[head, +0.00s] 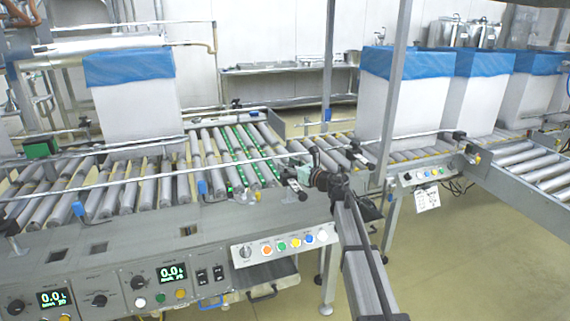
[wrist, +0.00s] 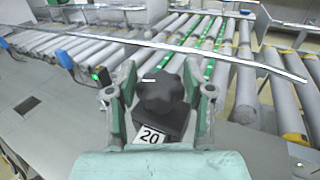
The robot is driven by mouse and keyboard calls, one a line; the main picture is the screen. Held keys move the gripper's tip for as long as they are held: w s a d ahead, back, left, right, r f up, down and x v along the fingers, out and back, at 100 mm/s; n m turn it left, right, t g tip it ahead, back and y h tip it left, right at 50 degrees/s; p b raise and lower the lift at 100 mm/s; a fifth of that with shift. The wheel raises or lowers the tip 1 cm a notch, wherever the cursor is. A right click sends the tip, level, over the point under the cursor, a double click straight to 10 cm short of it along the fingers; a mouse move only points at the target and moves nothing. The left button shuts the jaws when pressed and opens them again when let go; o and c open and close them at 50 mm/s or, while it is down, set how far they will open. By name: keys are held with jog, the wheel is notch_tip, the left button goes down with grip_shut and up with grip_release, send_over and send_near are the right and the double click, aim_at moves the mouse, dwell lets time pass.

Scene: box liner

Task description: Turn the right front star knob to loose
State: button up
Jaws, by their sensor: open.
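A black star knob (wrist: 160,94) stands at the middle of the wrist view, on a dark block with a white label reading 20 (wrist: 150,135). My gripper (wrist: 157,88) is open, with one finger on each side of the knob. A gap shows between the knob and the fingers, more clearly on the right; contact on the left is hard to judge. The knob's pointer mark is not readable. In the head view, my gripper (head: 302,165) is at the right front of the roller conveyor, where my arm partly hides the knob.
Guide rails (head: 130,180) cross above the rollers (head: 205,165). A blue-handled lever (wrist: 65,60) and a green-lit sensor (wrist: 102,75) stand left of the gripper. A button panel (head: 283,245) is on the conveyor front. A blue-lined box (head: 138,105) stands on the rollers behind.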

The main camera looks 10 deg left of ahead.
jog(key=v, duration=0.9)
jog(key=shift+s+d, duration=0.25)
jog(key=shift+d, duration=0.05)
